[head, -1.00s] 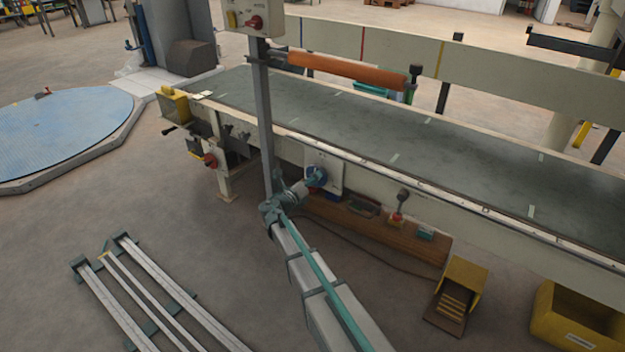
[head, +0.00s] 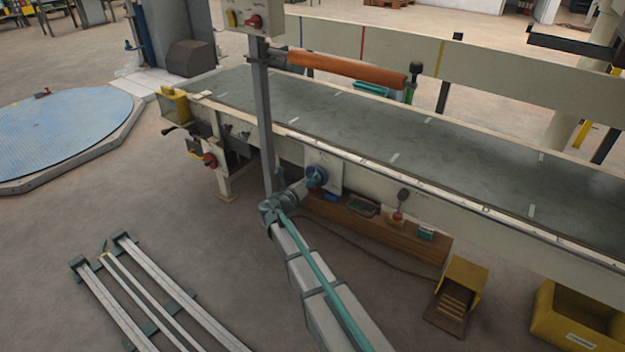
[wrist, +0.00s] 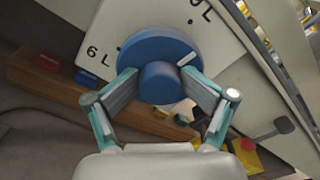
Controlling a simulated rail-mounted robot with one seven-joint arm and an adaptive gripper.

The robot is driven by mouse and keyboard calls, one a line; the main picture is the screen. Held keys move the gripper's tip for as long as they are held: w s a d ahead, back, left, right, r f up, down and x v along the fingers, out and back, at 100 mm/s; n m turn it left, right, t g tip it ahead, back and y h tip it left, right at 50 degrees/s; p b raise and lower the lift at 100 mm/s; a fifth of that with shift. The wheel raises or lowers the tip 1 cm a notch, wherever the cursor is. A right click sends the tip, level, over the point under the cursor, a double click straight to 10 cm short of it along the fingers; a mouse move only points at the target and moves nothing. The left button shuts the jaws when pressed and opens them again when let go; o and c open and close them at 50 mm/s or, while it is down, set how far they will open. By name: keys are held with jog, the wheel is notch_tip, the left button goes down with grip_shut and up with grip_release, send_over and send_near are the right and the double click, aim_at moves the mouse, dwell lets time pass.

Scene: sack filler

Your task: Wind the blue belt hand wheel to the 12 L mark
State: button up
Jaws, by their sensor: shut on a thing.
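The blue belt hand wheel (wrist: 150,52) sits on a pale dial plate (wrist: 107,18) on the side of the conveyor; it also shows small in the head view (head: 316,176). My gripper (wrist: 159,76) is shut on the round blue hub of the wheel, one finger on each side. A white pointer line (wrist: 187,58) on the wheel points to the upper right. The plate reads "6 L" at the left of the wheel. Another label ending in "L" at the top is partly cut off. I see no 12 L mark. The wheel's lower part is hidden behind the hub and fingers.
A grey post (head: 264,130) stands close to the left of my wrist. A wooden shelf (head: 385,236) with small bins runs below the wheel. A red knob on a yellow box (wrist: 247,150) is to the right. The conveyor belt (head: 460,165) lies above.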

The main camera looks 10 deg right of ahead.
jog(key=shift+w+d+m, duration=0.15)
jog(key=shift+d+m, duration=0.1)
jog(key=shift+m, duration=0.45)
jog(key=shift+f, duration=0.1)
jog(key=shift+d+m+b, duration=0.1)
jog(key=shift+m+b, duration=0.65)
jog(key=shift+m, duration=0.75)
jog(key=shift+f+m+b, duration=0.1)
jog(key=shift+m+b, duration=0.5)
jog(key=shift+m, duration=0.2)
jog(key=shift+r+m, duration=0.2)
jog(key=shift+m, duration=0.5)
jog(key=shift+f+b, duration=0.1)
jog(key=shift+b, duration=0.3)
